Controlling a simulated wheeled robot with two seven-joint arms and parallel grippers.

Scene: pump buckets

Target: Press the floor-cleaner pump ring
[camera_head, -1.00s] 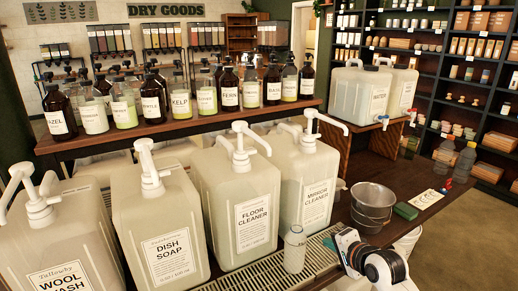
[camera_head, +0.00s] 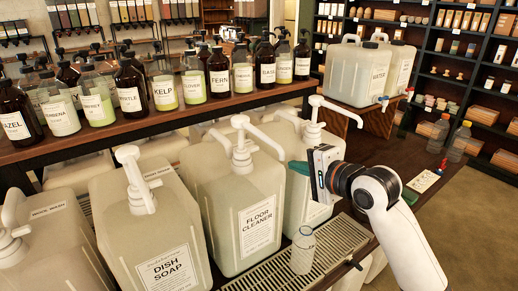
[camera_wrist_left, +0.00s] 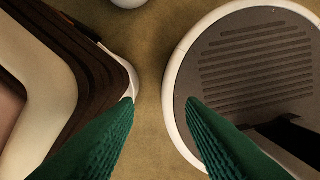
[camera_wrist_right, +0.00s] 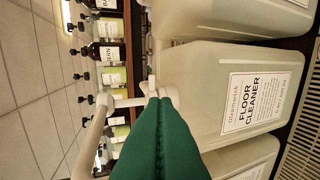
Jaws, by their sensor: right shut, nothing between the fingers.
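The floor-cleaner jug (camera_head: 215,205) stands upright in the row of jugs, its label facing out. Its white pump (camera_head: 241,150) has a collar at the jug's neck and a spout reaching right. My right gripper (camera_head: 291,166) is shut and empty, its green fingers pointing left, right of the pump and in front of the mirror-cleaner jug. In the right wrist view the joined green fingers (camera_wrist_right: 158,105) point at the pump collar (camera_wrist_right: 165,93) and overlap it; I cannot tell whether they touch. My left gripper (camera_wrist_left: 160,104) is open and empty, above the floor.
The dish-soap jug (camera_head: 145,235) stands left of the floor-cleaner jug. The mirror-cleaner jug (camera_head: 297,190) stands to its right. A small labelled bottle (camera_head: 303,252) stands on the slatted drip tray (camera_head: 345,233). A shelf of labelled bottles (camera_head: 165,120) runs behind the jugs.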

